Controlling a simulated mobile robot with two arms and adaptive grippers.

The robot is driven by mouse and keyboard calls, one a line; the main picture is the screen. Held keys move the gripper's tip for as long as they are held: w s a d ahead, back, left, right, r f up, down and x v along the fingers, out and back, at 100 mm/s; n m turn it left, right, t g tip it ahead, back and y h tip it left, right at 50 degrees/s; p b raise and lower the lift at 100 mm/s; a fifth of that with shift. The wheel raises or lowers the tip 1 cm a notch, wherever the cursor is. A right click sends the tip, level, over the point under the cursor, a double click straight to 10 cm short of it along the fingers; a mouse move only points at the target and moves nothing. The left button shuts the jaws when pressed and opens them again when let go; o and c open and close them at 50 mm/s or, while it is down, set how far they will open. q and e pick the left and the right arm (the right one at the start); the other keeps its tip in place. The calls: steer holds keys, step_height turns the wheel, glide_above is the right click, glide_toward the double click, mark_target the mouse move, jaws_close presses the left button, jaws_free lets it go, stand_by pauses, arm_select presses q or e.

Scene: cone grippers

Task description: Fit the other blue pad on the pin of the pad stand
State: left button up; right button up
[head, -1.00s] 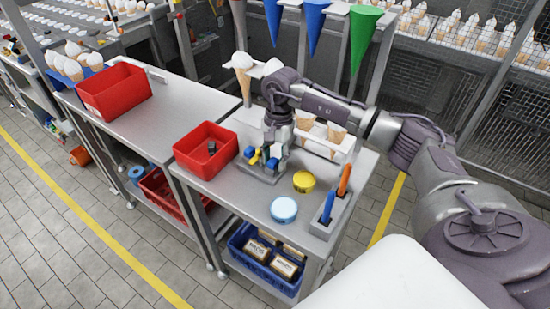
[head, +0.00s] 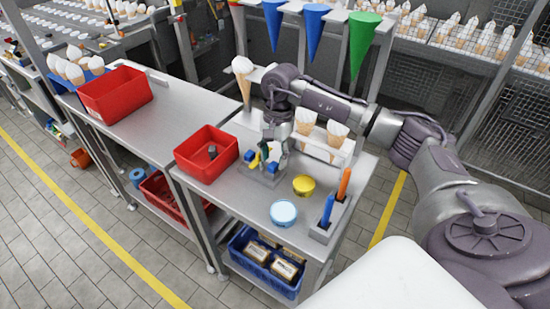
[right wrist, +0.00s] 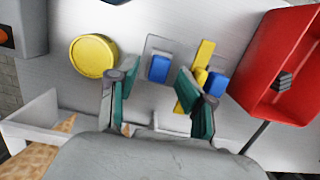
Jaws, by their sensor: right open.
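Two small blue pads show near the grey plate of the pad stand (right wrist: 158,45). One blue pad (right wrist: 158,68) lies between my right gripper's fingertips in the right wrist view. The other blue pad (right wrist: 217,83) is close beside a long yellow piece (right wrist: 205,52). In the head view the pads (head: 249,155) (head: 274,168) sit on either side of the yellow piece (head: 264,151). My right gripper (right wrist: 158,76) is open, its teal-lined fingers apart above the plate. The pin cannot be made out. My left gripper is not in view.
A red bin (head: 207,152) with a dark small part is left of the stand. A white cone rack (head: 343,150) is behind.

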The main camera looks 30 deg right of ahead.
steer(key=shift+a+r+p, duration=0.1)
steer(key=shift+r+p, duration=0.55)
steer(key=shift+r, duration=0.75)
steer(key=shift+f, duration=0.1)
